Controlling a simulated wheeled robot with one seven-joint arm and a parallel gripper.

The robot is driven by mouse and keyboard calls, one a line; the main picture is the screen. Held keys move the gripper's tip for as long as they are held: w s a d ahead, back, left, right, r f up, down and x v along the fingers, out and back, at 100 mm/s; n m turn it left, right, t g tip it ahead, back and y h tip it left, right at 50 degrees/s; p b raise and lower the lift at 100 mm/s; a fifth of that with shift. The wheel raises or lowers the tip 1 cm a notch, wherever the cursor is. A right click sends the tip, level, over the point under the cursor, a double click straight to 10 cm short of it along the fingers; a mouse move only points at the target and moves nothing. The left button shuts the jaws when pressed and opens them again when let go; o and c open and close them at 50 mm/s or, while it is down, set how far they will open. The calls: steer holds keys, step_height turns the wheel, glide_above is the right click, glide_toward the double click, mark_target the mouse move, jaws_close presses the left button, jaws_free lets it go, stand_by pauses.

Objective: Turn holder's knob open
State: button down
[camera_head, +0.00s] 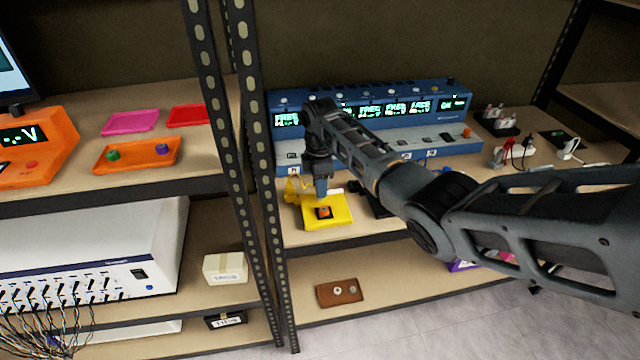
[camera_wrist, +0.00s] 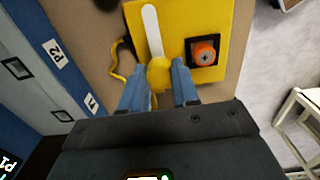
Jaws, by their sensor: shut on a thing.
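The holder is a flat yellow block (camera_head: 341,215) on the middle shelf, also filling the top of the wrist view (camera_wrist: 185,15). It carries a round yellow knob (camera_wrist: 158,73), a white bar (camera_wrist: 152,30) running away from the knob, and a black square socket with an orange round part (camera_wrist: 204,54). My gripper (camera_head: 321,194) points down at the holder. In the wrist view its blue fingers (camera_wrist: 158,80) stand either side of the knob and are shut on it. In the head view the knob is hidden by my gripper.
A blue instrument (camera_head: 400,150) with lit displays stands behind the holder. A yellow cable (camera_head: 292,188) lies at the holder's left. A perforated shelf post (camera_head: 262,180) rises just left. A dark object (camera_head: 372,203) sits right of the holder, partly behind my arm.

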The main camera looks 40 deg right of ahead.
stand_by(0.4)
steer(key=c, duration=0.8)
jaws_free()
steer(key=shift+r, duration=0.1)
steer(key=shift+r+b, duration=0.35)
steer(key=shift+r, duration=3.5)
